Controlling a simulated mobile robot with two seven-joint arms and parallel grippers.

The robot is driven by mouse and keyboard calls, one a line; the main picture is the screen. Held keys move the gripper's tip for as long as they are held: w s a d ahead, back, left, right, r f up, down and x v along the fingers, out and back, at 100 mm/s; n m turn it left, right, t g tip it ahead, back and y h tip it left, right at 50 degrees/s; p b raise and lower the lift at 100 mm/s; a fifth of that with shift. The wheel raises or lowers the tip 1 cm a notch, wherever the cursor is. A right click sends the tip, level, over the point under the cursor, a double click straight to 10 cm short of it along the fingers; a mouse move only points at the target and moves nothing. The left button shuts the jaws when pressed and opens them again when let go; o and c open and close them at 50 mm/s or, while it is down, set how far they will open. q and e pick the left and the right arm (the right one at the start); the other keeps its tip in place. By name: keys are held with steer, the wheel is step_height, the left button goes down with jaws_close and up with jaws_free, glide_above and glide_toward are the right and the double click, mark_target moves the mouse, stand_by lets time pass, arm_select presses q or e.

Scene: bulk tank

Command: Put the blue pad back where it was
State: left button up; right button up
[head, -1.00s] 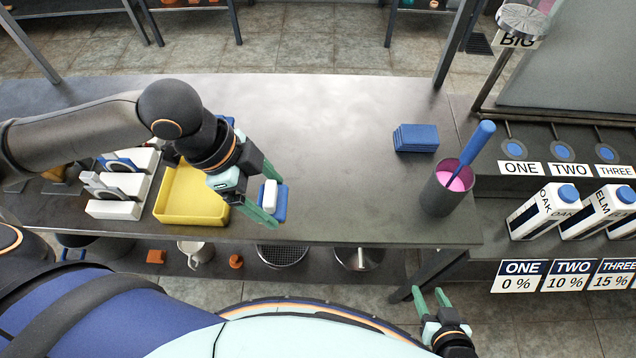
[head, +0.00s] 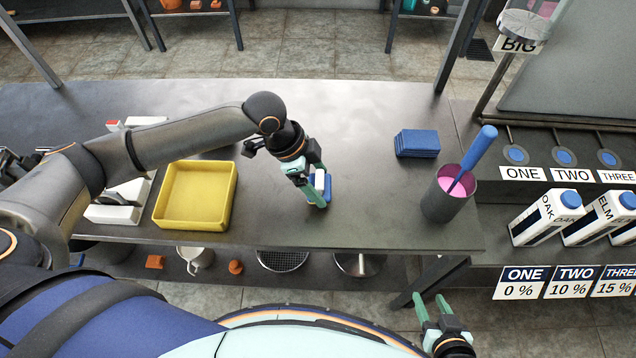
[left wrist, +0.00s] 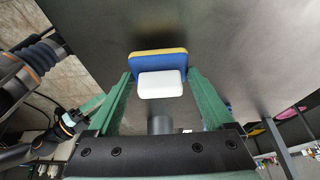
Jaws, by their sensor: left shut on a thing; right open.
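The blue pad (head: 327,187) has a white grip block and, in the left wrist view (left wrist: 150,64), a thin yellow layer on its far side. My left gripper (head: 318,190) is shut on its white block (left wrist: 160,84). It holds the pad over the middle of the grey table, right of the yellow tray (head: 232,206). Whether the pad touches the table I cannot tell. The yellow tray looks empty. My right gripper (head: 432,308) is open and empty, low in front of the table's front edge.
A stack of blue blocks or pads (head: 417,143) and a dark cup (head: 446,196) with pink contents and a blue-handled tool stand on the right. White holders (head: 112,212) stand left of the tray. Cartons (head: 545,215) line the right shelf. The table's back middle is clear.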

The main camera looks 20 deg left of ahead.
arm_select(q)
steer(key=shift+f, duration=0.8)
steer(key=shift+f, duration=0.1)
steer(key=o, duration=0.9)
steer(key=v, duration=1.2)
steer(key=shift+s+p, duration=0.1)
steer(key=shift+p, duration=0.2)
